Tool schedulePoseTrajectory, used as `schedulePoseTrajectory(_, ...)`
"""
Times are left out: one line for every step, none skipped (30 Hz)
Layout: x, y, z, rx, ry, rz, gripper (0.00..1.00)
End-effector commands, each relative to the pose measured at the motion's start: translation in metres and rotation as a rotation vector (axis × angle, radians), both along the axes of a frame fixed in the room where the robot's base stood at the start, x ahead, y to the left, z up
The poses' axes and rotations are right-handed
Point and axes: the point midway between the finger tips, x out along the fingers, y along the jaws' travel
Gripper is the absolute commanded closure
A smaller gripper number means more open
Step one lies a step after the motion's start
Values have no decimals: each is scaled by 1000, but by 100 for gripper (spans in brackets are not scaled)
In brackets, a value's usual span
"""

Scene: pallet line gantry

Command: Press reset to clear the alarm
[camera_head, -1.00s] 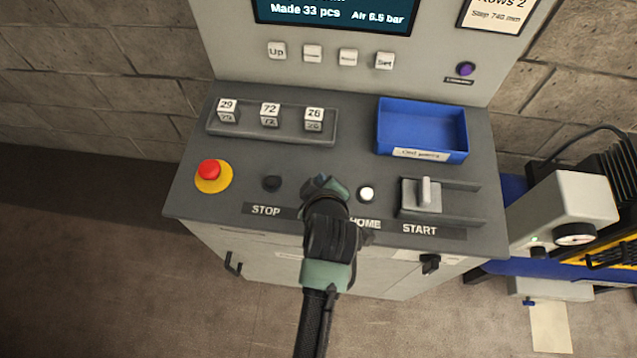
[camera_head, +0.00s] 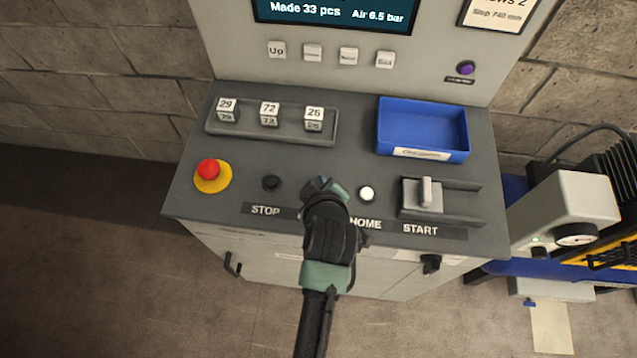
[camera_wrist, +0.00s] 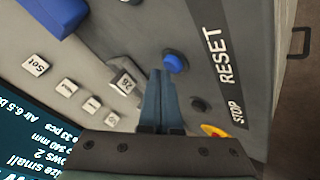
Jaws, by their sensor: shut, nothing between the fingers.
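The blue reset button (camera_wrist: 175,62) shows in the wrist view, beside the white RESET label (camera_wrist: 215,55) on the grey panel. My gripper (camera_wrist: 161,73) is shut and empty, its fingertips right beside the button in that view. I cannot tell whether they touch it. In the head view my gripper (camera_head: 323,184) is over the panel between the STOP and HOME labels, and it hides the reset button and its label. The screen (camera_head: 335,12) is cut off at the top; its visible lines give 33 pieces made and air at 6.5 bar.
A red emergency button (camera_head: 209,169) on a yellow base and a black stop button (camera_head: 271,183) are left of my gripper. A white button (camera_head: 367,194) and a lever switch (camera_head: 425,194) are to the right. Number blocks (camera_head: 269,114) and a blue tray (camera_head: 464,130) stand behind.

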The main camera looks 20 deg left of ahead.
Motion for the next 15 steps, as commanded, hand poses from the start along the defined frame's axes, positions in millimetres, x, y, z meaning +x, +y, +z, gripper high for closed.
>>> schedulePoseTrajectory(0, 0, -1, 0, 0, 0, 100)
schedulePoseTrajectory(0, 0, -2, 0, 0, 0, 100)
schedulePoseTrajectory(0, 0, -2, 0, 0, 0, 100)
schedulePoseTrajectory(0, 0, -3, 0, 0, 0, 100)
schedulePoseTrajectory(0, 0, -3, 0, 0, 0, 100)
schedulePoseTrajectory(0, 0, -4, 0, 0, 0, 100)
schedulePoseTrajectory(0, 0, -4, 0, 0, 0, 100)
schedulePoseTrajectory(0, 0, -4, 0, 0, 0, 100)
schedulePoseTrajectory(0, 0, -5, 0, 0, 0, 100)
schedulePoseTrajectory(0, 0, -5, 0, 1, 1, 100)
schedulePoseTrajectory(0, 0, -5, 0, 1, 1, 100)
schedulePoseTrajectory(0, 0, -6, 0, 1, 1, 100)
schedulePoseTrajectory(0, 0, -6, 0, 1, 1, 100)
schedulePoseTrajectory(0, 0, -7, 0, 1, 1, 100)
schedulePoseTrajectory(0, 0, -7, 0, 1, 1, 100)
